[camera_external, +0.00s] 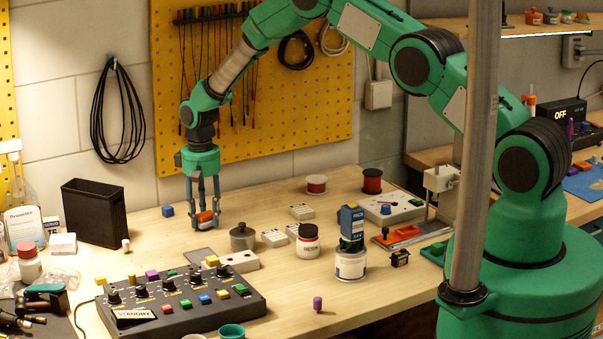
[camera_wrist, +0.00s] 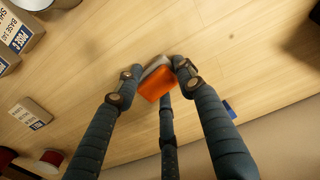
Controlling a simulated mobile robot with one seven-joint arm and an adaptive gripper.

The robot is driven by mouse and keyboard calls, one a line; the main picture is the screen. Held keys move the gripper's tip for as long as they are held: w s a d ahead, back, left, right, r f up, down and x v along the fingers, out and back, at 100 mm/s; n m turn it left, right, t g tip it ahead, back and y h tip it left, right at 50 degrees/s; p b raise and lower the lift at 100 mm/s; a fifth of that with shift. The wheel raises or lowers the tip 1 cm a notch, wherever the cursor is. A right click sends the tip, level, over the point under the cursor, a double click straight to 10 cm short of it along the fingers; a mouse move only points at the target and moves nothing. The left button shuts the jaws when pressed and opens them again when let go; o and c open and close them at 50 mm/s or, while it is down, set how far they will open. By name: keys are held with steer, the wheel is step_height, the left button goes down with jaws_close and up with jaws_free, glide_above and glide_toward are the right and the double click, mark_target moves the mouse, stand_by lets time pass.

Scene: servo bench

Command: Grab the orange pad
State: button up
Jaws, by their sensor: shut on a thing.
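The orange pad (camera_wrist: 157,90) is a small orange block with a grey part on one side, seen in the wrist view. It also shows in the external view as an orange patch (camera_external: 206,216) at my fingertips. My gripper (camera_wrist: 156,82) has its fingers closed around the pad, one at each side and a third behind. In the external view my gripper (camera_external: 204,212) points straight down, low over the wooden bench near the back wall. I cannot tell whether the pad touches the bench. The fingers hide part of it.
A grey lidded pot (camera_external: 243,238) stands to the right of my gripper, with small white boxes beyond it. A black control box (camera_external: 180,302) with knobs is in front. A dark bin (camera_external: 95,213) stands at the left.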

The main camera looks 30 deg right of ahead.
mark_target(204, 214)
step_height(204, 214, up, 9)
steer(key=shift+r+b, duration=0.1)
steer(key=shift+b, duration=0.3)
stand_by(0.8)
